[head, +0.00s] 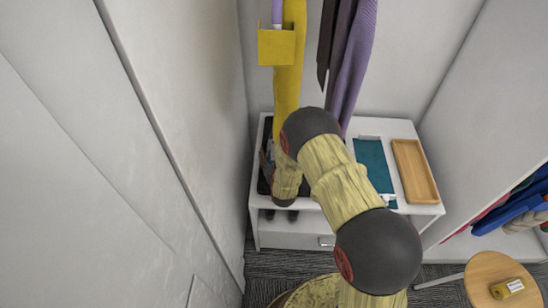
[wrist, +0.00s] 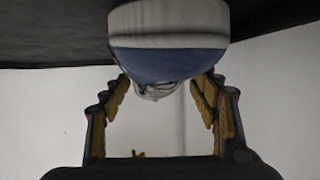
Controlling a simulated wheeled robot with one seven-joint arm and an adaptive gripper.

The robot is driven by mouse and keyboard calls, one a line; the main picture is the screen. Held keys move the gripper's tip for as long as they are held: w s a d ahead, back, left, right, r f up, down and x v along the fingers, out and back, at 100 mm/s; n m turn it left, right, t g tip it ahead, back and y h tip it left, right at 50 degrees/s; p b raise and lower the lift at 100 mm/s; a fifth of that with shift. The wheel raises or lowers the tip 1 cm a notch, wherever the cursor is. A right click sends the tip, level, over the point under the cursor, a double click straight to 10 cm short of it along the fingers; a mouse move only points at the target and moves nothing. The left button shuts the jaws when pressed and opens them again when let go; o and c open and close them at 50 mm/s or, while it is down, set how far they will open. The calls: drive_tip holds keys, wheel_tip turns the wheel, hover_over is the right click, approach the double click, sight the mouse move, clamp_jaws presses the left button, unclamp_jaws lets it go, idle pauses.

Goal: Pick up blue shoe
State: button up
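The blue shoe (wrist: 165,62) shows in the wrist view as a rounded end with a pale sole and a blue upper, at the top centre. It is close to the dark surface that fills the top of that view. My gripper (wrist: 162,82) has its two fingers spread wide, one at each side of the shoe's lower part in the picture. The shoe overlaps the fingertips, so I cannot tell whether they touch it. In the head view my arm hides the blue shoe and most of my gripper.
A white bench (head: 335,220) stands in the niche, with a black mat (head: 264,186), a teal folder (head: 373,166) and a wooden tray (head: 428,192) on it. Yellow and purple garments (head: 354,55) hang above. A wall is close on the left. A round stool (head: 484,272) stands at lower right.

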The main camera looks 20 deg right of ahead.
drive_tip(key=c, duration=1)
drive_tip(key=shift+r+p, duration=0.55)
drive_tip(key=shift+r, duration=0.2)
clamp_jaws()
wheel_tip(320, 180, up, 3)
drive_tip(key=shift+s+f+p, duration=0.15)
drive_tip(key=shift+f+p, duration=0.05)
drive_tip(key=shift+p, duration=0.65)
drive_tip(key=s+r+y+p, duration=0.1)
drive_tip(key=s+r+p, duration=0.2)
drive_tip(key=s+r, duration=0.2)
drive_tip(key=s+r+n+p, duration=0.1)
drive_tip(key=s+r+p, duration=0.1)
drive_tip(key=s+r, duration=0.4)
drive_tip(key=shift+s+y+p, duration=0.4)
drive_tip(key=shift+s, duration=2.05)
